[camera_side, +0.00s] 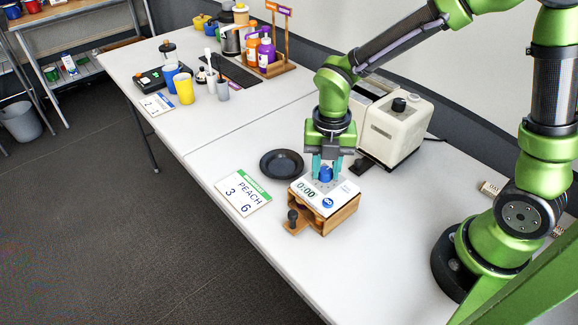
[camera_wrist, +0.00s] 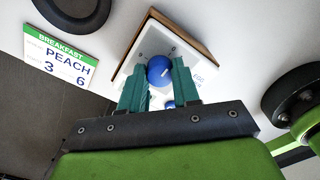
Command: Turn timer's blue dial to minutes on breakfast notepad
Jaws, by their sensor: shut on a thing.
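The timer (camera_side: 319,199) is a white-topped wooden box near the table's front edge, its display reading 0:00. Its blue dial (camera_side: 326,174) is on the top face. In the wrist view the dial (camera_wrist: 160,70) is a round blue knob between my teal fingers. My gripper (camera_side: 325,167) points down over the timer and is shut on the dial. The breakfast notepad (camera_side: 243,191) lies flat left of the timer, with a green header reading BREAKFAST. It shows PEACH, 3 and 6, also in the wrist view (camera_wrist: 60,62).
A dark plate (camera_side: 282,164) lies behind and left of the timer. A cream toaster-like machine (camera_side: 395,125) stands behind it to the right. Another notepad (camera_side: 156,103), cups and bottles stand on the far table. The front right table is clear.

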